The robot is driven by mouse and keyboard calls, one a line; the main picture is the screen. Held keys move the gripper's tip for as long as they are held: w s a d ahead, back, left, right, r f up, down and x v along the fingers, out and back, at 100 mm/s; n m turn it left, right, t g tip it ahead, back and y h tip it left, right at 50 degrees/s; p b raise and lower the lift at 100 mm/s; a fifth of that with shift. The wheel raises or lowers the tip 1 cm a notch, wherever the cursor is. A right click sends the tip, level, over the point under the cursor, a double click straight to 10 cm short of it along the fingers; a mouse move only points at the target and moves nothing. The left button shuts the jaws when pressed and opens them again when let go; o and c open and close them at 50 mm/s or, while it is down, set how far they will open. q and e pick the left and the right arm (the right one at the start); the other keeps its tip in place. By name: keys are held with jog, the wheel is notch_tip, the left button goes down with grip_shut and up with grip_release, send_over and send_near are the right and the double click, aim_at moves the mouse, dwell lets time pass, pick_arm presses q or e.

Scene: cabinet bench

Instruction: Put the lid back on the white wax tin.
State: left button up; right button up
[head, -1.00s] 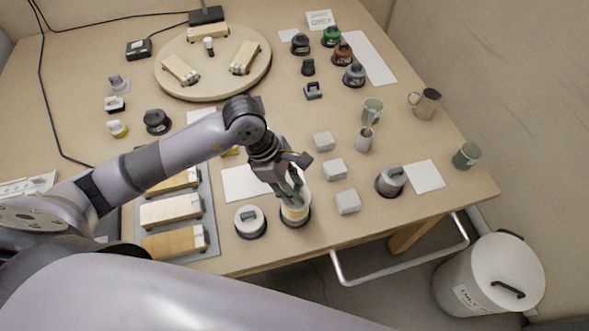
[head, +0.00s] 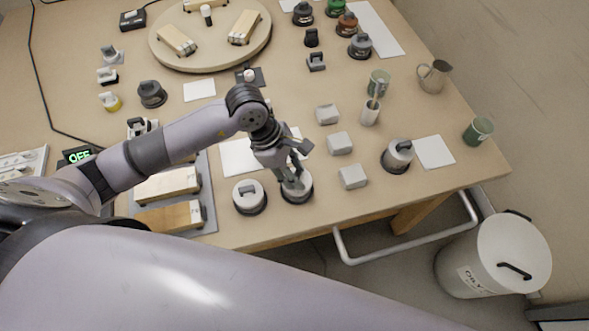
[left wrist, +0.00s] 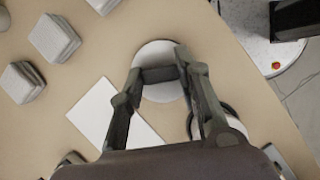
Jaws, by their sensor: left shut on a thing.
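My left gripper (head: 293,180) is shut on the dark handle of a pale round lid (left wrist: 160,88). In the left wrist view the fingers (left wrist: 160,76) reach down on both sides of the handle. My right gripper is not in view.
A white card (head: 239,157) lies behind. A lidded bin (head: 492,255) stands on the floor.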

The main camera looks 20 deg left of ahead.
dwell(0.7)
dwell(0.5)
pick_arm(q)
jog(key=shift+f+b, duration=0.1)
jog(key=shift+b, duration=1)
dwell(1.0)
dwell(0.4)
jog(key=o, duration=0.9)
jog(key=shift+o, duration=0.4)
jog(key=o, duration=0.4)
jog(key=shift+o, duration=0.2)
